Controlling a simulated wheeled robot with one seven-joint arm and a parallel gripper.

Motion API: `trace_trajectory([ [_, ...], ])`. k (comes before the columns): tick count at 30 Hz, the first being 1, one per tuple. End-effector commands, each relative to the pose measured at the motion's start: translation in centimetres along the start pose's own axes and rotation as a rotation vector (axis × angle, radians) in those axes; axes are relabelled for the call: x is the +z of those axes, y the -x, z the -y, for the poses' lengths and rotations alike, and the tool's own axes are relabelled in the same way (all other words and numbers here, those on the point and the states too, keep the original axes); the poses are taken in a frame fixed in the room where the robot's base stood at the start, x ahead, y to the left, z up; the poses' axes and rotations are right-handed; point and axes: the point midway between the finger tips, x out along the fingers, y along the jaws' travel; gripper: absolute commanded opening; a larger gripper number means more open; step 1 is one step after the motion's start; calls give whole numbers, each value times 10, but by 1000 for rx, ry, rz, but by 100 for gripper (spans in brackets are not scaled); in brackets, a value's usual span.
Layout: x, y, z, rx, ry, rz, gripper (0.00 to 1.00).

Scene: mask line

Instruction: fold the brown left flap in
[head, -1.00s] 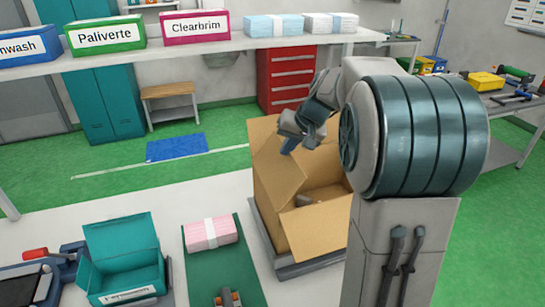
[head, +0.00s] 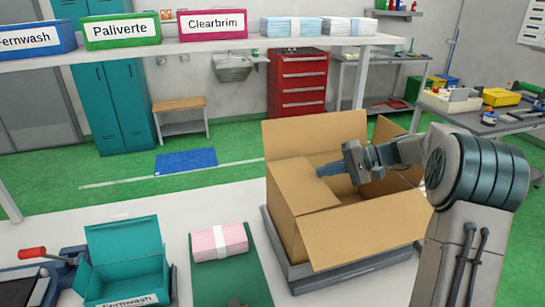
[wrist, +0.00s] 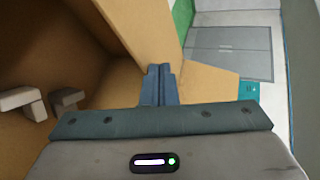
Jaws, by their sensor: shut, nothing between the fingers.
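The brown carton (head: 285,222) stands open on the right of the table. Its left flap (head: 303,205) slopes inward over the left part of the opening. The back flap (head: 315,142) stands up and the front flap (head: 362,228) leans outward. A right flap (head: 388,135) shows behind my arm. My gripper (head: 322,171) is shut and empty, above the opening near the left flap's inner edge; I cannot tell whether it touches. In the wrist view the shut fingers (wrist: 159,85) have cardboard close ahead and right. Pale objects (wrist: 22,102) show to the left.
The carton sits on a grey platform (head: 335,272). A pink bundle (head: 219,240) lies on a green mat (head: 240,285) to its left. A teal bin (head: 125,265) stands farther left. A shelf (head: 100,62) with labelled boxes runs behind.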

Motion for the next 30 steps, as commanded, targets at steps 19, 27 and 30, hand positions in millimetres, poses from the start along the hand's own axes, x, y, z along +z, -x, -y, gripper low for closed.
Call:
trace_trajectory([
  [19,-1,-4,-10,-74,-34,23,0],
  [27,0,-6,-11,-73,-34,23,0],
  [30,1,-10,-12,-73,-34,24,0],
])
